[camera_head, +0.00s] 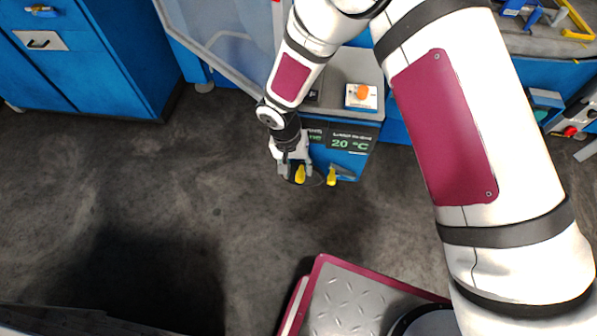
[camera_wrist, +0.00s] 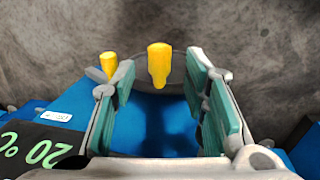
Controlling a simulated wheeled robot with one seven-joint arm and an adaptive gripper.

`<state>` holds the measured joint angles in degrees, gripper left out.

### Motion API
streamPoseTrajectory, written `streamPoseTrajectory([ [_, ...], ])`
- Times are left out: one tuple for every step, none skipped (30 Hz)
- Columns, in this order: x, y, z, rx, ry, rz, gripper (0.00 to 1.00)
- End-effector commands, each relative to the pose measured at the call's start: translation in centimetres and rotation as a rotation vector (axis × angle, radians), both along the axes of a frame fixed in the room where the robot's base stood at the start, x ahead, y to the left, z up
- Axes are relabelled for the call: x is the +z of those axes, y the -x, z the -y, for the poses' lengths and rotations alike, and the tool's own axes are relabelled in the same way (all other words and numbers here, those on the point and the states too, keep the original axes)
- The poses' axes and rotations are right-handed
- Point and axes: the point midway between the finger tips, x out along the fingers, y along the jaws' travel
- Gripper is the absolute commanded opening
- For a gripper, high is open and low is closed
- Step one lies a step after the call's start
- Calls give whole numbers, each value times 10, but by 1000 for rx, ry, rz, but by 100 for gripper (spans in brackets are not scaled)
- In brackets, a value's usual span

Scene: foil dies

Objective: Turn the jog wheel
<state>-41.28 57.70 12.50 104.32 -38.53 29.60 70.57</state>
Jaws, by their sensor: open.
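The jog wheel appears as a dark round disc (camera_wrist: 135,72) on the front of a blue machine, with a yellow handle (camera_wrist: 158,62) standing out from it. My gripper (camera_wrist: 161,75) is open, its teal-padded fingers on either side of the yellow handle with gaps on both sides. In the head view my gripper (camera_head: 293,165) is at the machine's front and hides part of the wheel; the yellow handle (camera_head: 300,174) shows at its tip. A second yellow knob (camera_wrist: 108,64) is outside the left finger in the wrist view.
The blue machine (camera_head: 350,165) has a dark display (camera_head: 351,142) reading 20 °C. A white box with an orange knob (camera_head: 363,93) sits on top. Blue cabinets (camera_head: 90,60) stand at left. Grey floor (camera_head: 130,170) is open in front.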

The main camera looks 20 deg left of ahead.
Motion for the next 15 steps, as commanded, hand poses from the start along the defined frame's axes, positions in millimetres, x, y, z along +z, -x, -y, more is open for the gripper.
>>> streamPoseTrajectory([
  [-8, 1, 2, 1, 3, -3, 41],
  [-12, 1, 2, 2, 2, -2, 41],
  [-17, 0, 3, 2, 2, -2, 41],
  [-19, 0, 3, 1, 1, -1, 41],
  [-22, 0, 4, 0, 1, -1, 41],
  [-25, -1, 4, 0, 1, -1, 41],
  [-27, -1, 5, 0, 1, -1, 41],
  [-28, -1, 5, 0, 1, 0, 41],
  [-30, -1, 5, 1, 1, 0, 41],
  [-30, -1, 5, 1, 1, 0, 41],
  [-31, -1, 5, 1, 0, 1, 41],
  [-31, -1, 5, 1, 0, 1, 41],
  [-31, -1, 5, 1, 0, 1, 41],
  [-31, -1, 5, 1, 0, 1, 41],
  [-31, -1, 5, 1, 0, 1, 41],
])
